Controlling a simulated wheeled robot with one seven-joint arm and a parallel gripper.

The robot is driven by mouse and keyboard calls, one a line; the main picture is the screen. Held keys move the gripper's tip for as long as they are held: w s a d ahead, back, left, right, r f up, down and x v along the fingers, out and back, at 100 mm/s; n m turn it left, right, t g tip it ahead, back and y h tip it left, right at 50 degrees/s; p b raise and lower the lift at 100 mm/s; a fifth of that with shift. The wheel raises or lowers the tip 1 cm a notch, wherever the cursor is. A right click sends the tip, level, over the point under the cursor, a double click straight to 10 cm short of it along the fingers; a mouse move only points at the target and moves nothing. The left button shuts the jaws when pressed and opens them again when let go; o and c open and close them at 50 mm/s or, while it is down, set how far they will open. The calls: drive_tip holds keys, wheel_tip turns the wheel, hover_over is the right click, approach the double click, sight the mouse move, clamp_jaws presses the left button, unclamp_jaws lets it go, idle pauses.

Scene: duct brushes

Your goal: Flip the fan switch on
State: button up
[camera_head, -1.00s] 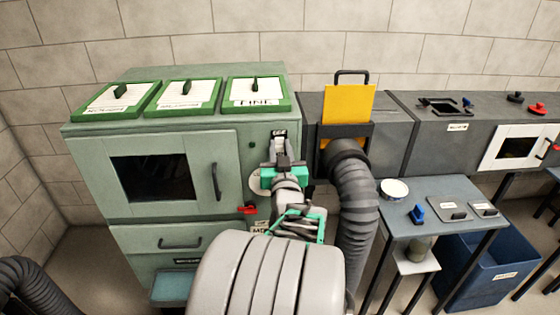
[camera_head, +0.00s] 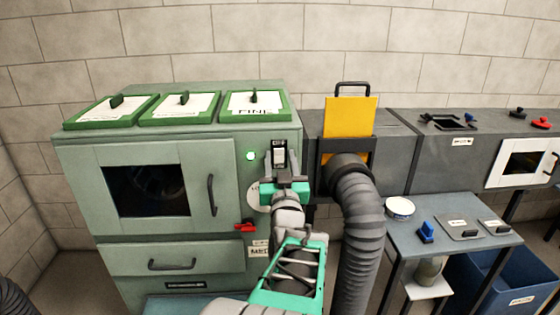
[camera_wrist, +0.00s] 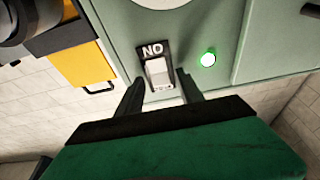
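The fan switch (camera_head: 279,152) is a pale rocker in a dark frame on the green cabinet's front, right of the door. In the wrist view the rocker (camera_wrist: 158,70) shows below the letters "NO", with the view turned over. A green lamp (camera_head: 250,155) beside it is lit, and it also glows in the wrist view (camera_wrist: 208,59). My gripper (camera_head: 284,174) is just below the switch in the head view. In the wrist view its two dark fingers stand apart with nothing between them; I cannot tell whether either touches the rocker.
The green cabinet (camera_head: 85,165) has a windowed door with a handle and a red latch (camera_head: 245,227). A grey hose (camera_head: 362,215) and yellow gate plate (camera_head: 350,117) are close on the right. A small table (camera_head: 400,235) holds a bowl and other items.

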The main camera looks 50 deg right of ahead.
drive_tip(key=b+v, duration=0.1)
drive_tip(key=v, duration=0.7)
drive_tip(key=shift+b, duration=0.4)
